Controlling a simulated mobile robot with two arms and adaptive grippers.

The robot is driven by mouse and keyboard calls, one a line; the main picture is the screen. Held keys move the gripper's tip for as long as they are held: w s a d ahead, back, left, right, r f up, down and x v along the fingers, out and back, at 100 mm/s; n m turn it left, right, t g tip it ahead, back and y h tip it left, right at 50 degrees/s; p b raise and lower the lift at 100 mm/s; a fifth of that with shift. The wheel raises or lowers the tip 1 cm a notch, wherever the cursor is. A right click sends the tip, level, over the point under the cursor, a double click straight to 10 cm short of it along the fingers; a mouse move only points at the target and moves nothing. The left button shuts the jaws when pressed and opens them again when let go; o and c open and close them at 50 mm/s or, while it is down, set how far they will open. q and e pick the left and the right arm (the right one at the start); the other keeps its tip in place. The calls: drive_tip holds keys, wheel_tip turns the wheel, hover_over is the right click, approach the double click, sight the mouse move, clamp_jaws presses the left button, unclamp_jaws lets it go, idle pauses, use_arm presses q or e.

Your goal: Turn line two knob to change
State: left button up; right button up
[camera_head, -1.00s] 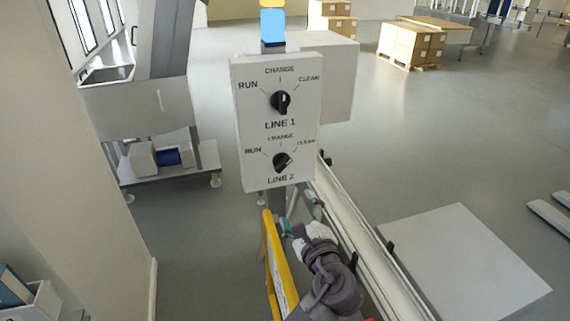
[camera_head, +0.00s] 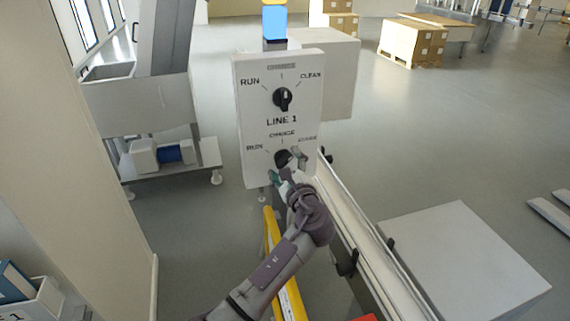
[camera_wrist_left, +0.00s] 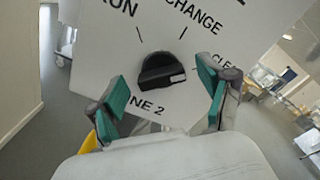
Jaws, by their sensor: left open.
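The white control panel (camera_head: 306,100) stands upright ahead of me, with a LINE 1 knob (camera_head: 283,98) above and a black line two knob (camera_head: 283,157) below. My left gripper (camera_head: 286,171) is at the lower knob and partly covers it and its LINE 2 label. In the left wrist view the line two knob (camera_wrist_left: 162,71) lies between and a little beyond the open green-padded fingers of the left gripper (camera_wrist_left: 165,98). Its white mark points toward CLEAN. The fingers look apart from the knob. My right gripper is not in view.
A yellow rail (camera_head: 289,290) runs below the panel. A conveyor edge (camera_head: 372,240) runs to the right of it, beside a white box (camera_head: 465,262). A metal machine with a hopper (camera_head: 140,105) stands to the left.

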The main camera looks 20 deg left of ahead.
use_arm(q)
drive_tip(key=shift+w+a, duration=0.1)
drive_tip(key=shift+w, duration=0.1)
drive_tip(key=shift+c, duration=0.2)
drive_tip(key=c, duration=1.1)
drive_tip(key=shift+f+n+b, duration=0.25)
drive_tip(key=shift+n+b, duration=0.25)
drive_tip(key=shift+b, duration=0.3)
drive_tip(key=n+b, duration=0.4)
drive_tip(key=b, duration=0.1)
drive_tip(key=shift+s+f+n+b, duration=0.1)
drive_tip(key=shift+f+n+b, duration=0.1)
drive_tip(key=shift+n+b, duration=1.3)
drive_tip(key=shift+b, duration=0.1)
drive_tip(key=shift+r+n+b, duration=0.15)
drive_tip(key=shift+n+b, duration=0.25)
